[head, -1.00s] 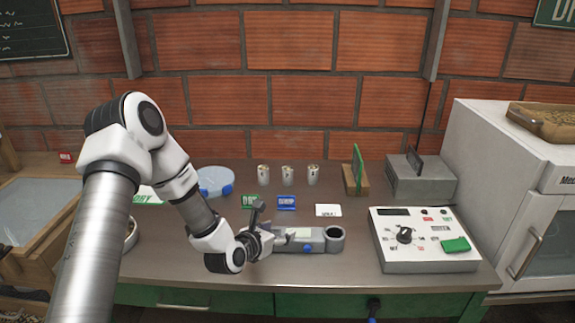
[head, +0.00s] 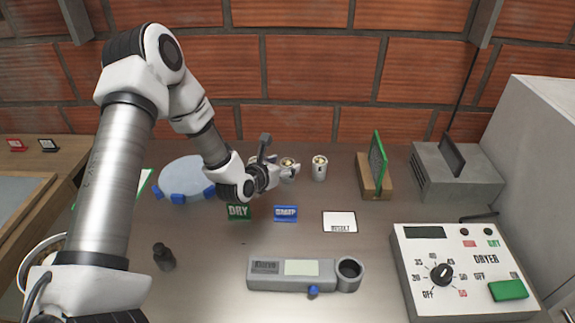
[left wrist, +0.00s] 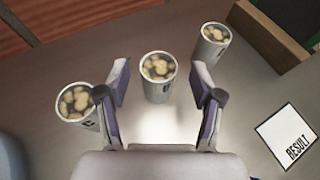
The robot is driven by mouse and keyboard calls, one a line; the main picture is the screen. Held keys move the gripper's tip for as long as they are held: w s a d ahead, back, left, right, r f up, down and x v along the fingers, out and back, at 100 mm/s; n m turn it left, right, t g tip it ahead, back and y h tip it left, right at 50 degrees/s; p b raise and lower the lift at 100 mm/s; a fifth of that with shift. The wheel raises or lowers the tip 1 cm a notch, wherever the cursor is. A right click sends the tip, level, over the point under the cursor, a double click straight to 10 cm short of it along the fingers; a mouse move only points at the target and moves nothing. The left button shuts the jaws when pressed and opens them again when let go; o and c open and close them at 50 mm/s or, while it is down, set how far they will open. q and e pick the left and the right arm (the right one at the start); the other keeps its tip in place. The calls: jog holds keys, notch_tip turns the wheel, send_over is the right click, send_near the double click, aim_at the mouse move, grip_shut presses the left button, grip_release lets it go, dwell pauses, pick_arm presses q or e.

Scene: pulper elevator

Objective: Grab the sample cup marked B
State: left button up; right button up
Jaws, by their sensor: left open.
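Three pale cups with brownish-yellow contents stand upright in a row. In the left wrist view these are a left cup (left wrist: 77,105), a middle cup (left wrist: 158,77) and a right cup (left wrist: 211,42). Dark marks show on their sides, but I cannot read the letters. My left gripper (left wrist: 160,92) is open and empty, its fingers on either side of the line to the middle cup. In the head view the left gripper (head: 284,170) is at the middle cup (head: 289,163), with the right cup (head: 320,168) clear beside it. My right gripper is out of view.
A green DRY sign (head: 239,212), a blue sign (head: 286,214) and a white RESULT card (head: 340,222) lie in front of the cups. A grey device (head: 290,276), the dryer panel (head: 463,270) and a wooden stand (head: 374,183) are nearby. The brick wall is behind.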

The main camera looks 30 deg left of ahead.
aim_at(291, 162)
pick_arm(q)
jog(key=x, duration=0.2)
jog(key=p+x, duration=0.1)
jog(key=x, duration=0.2)
jog(key=shift+w+a+f, duration=0.15)
jog(key=shift+w+f, duration=0.05)
jog(key=shift+f, duration=0.2)
jog(key=shift+s+r, duration=0.1)
jog(key=shift+r, duration=0.05)
jog(key=shift+s, duration=0.1)
jog(key=c, duration=1.2)
